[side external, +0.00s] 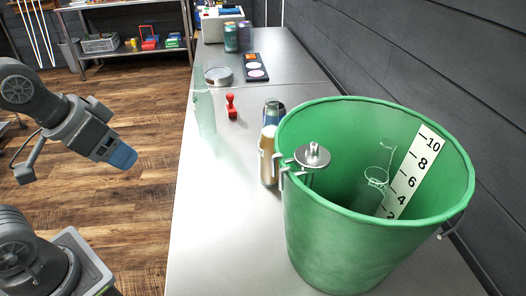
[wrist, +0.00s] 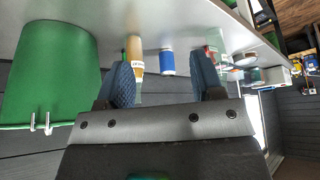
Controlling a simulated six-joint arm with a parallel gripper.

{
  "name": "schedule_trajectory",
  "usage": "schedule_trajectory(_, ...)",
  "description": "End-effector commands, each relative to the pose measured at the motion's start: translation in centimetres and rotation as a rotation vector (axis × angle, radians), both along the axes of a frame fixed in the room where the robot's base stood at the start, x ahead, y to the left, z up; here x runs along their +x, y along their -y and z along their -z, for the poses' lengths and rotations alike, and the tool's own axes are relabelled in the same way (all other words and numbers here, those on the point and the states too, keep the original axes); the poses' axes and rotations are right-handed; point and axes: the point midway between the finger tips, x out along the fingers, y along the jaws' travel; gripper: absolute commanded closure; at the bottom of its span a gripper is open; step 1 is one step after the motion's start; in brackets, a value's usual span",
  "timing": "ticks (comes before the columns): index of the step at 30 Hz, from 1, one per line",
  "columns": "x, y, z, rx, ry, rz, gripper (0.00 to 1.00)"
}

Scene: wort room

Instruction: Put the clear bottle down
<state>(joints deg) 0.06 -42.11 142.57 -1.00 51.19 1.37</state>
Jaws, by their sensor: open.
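A pale, see-through bottle (side external: 204,105) stands upright near the bench's left edge in the side view. A second see-through, bottle-like shape (side external: 372,190) is inside the green bucket (side external: 345,250), against its far inner wall; its base is hidden by the bucket. I cannot tell which of the two is the clear bottle. My gripper (side external: 123,156) is left of the bench, apart from both, over the floor. In the wrist view my gripper (wrist: 163,85) has its blue fingers spread apart, with nothing held between them.
A tan container (side external: 267,158) and a blue can (side external: 273,112) stand beside the bucket. The bench (side external: 215,210) is clear at front left. A dark wall runs along its right.

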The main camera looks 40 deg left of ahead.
Motion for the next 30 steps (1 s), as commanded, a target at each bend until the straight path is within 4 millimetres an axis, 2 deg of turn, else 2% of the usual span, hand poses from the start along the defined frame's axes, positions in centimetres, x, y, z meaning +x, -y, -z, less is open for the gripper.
schedule_trajectory(2, 1.5, 0.8, -0.9, -0.016, 0.009, 0.054, 0.39)
schedule_trajectory(5, 4.9, 2.4, -2.7, -0.049, 0.041, 0.171, 0.39)
schedule_trajectory(12, 15.3, 6.1, -6.6, -0.102, 0.2, 0.449, 0.39)
schedule_trajectory(15, 18.6, 6.9, -7.4, -0.103, 0.259, 0.512, 0.39)
schedule_trajectory(18, 20.6, 7.3, -7.8, -0.098, 0.297, 0.547, 0.39)
schedule_trajectory(22, 21.8, 7.7, -7.5, -0.095, 0.316, 0.566, 0.39)
schedule_trajectory(30, 24.7, 9.8, -4.1, -0.095, 0.314, 0.566, 0.39)
